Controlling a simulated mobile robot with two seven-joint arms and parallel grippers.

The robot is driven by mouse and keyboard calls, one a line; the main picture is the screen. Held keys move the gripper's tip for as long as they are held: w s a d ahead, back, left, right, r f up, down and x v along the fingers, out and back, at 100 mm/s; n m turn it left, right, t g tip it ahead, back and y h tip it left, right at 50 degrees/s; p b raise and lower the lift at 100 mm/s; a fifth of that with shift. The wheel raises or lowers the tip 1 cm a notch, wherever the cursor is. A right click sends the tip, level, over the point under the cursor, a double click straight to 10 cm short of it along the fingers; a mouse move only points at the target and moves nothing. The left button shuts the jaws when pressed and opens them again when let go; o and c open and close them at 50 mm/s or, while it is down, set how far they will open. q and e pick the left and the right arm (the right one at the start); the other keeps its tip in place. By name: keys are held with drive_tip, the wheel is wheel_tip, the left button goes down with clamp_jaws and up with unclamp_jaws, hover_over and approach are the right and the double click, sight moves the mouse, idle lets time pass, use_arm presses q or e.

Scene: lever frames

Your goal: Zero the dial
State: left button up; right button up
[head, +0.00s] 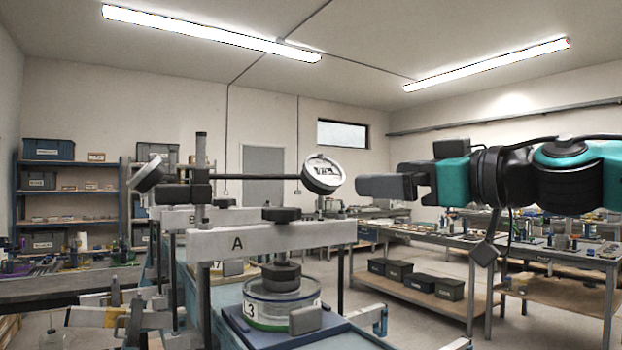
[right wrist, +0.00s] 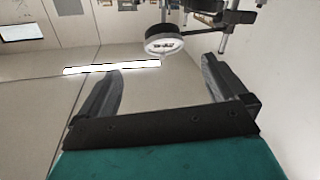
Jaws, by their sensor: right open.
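A round dial gauge (head: 322,174) with a white face and dark rim sits at the right end of a thin horizontal rod above the frame marked A (head: 270,239). Its face is tilted, and its reading is too small to make out. In the right wrist view the dial (right wrist: 164,40) shows beyond the fingertips, roughly between them in the picture. My right gripper (head: 362,187) comes in from the right, just right of the dial and apart from it. Its fingers (right wrist: 162,75) are spread and empty. My left gripper is not in view.
Another dial (head: 148,175) is at the left, by a second frame marked B. Under beam A, a clear round vessel (head: 281,304) with a green band stands on a blue base below dark weights. Workbenches (head: 440,240) are at the right, and shelves (head: 70,190) at the left.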

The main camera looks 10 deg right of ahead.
sight(333, 176)
drive_tip(key=p+x, duration=0.1)
drive_tip(key=x, duration=1.2)
drive_tip(key=shift+s+a+r, duration=0.15)
drive_tip(key=shift+a+r, duration=0.05)
drive_tip(key=shift+a, duration=0.05)
drive_tip(key=c, duration=1)
drive_tip(key=shift+d+n+g+y, duration=0.1)
drive_tip(key=shift+n+g+y, duration=0.2)
drive_tip(key=shift+n, duration=0.1)
drive_tip(key=shift+n+g+y+b, duration=0.3)
drive_tip(key=shift+n+y+b, duration=0.1)
drive_tip(key=shift+n, duration=0.3)
